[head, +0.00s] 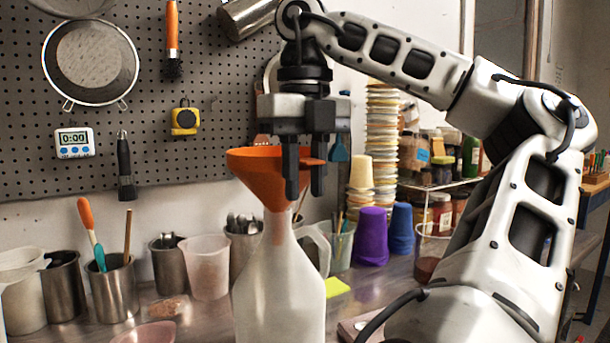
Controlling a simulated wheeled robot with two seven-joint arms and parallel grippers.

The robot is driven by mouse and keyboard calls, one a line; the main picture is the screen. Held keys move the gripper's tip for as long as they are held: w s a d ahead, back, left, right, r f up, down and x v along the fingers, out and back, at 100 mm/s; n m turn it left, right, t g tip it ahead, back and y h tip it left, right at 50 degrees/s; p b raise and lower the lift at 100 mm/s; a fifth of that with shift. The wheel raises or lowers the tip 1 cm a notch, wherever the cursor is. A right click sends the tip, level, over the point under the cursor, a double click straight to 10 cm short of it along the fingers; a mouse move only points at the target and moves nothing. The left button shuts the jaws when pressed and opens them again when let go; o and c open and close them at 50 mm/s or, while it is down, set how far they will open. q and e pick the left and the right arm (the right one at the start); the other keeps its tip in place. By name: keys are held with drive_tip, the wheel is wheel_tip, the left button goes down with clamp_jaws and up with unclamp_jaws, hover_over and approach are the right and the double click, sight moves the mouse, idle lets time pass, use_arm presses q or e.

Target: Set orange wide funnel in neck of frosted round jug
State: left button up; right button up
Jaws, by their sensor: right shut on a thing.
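The orange wide funnel (259,175) is at the top of the frosted round jug (279,290), its cone narrowing down to the jug's neck. An orange tint shows through the upper neck, so the spout appears to be inside it. The jug stands upright on the counter, with its handle to the right. My right gripper (304,185) points down from above and is shut on the right side of the funnel's rim. Its fingers hide part of that rim. I cannot tell whether the funnel rests fully on the neck. My left gripper is not in view.
Metal cups with tools (109,287) and a translucent beaker (207,266) stand left of the jug. Purple cups (371,237), blue cups (401,229) and a tall cup stack (382,140) stand to the right. A pegboard (212,80) with hanging tools is behind.

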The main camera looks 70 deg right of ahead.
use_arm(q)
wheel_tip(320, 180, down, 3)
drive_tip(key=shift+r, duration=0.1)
use_arm(e)
drive_tip(key=o, duration=1)
drive_tip(key=shift+f, duration=0.15)
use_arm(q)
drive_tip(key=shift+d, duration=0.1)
use_arm(e)
drive_tip(key=shift+o, duration=0.2)
drive_tip(key=shift+r+p, duration=0.85)
wheel_tip(320, 180, up, 10)
drive_tip(key=p, duration=0.8)
drive_tip(key=shift+f+p, duration=0.2)
drive_tip(key=shift+p, duration=0.15)
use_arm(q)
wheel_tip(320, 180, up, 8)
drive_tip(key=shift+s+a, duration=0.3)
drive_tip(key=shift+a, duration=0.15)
use_arm(e)
wheel_tip(320, 180, up, 5)
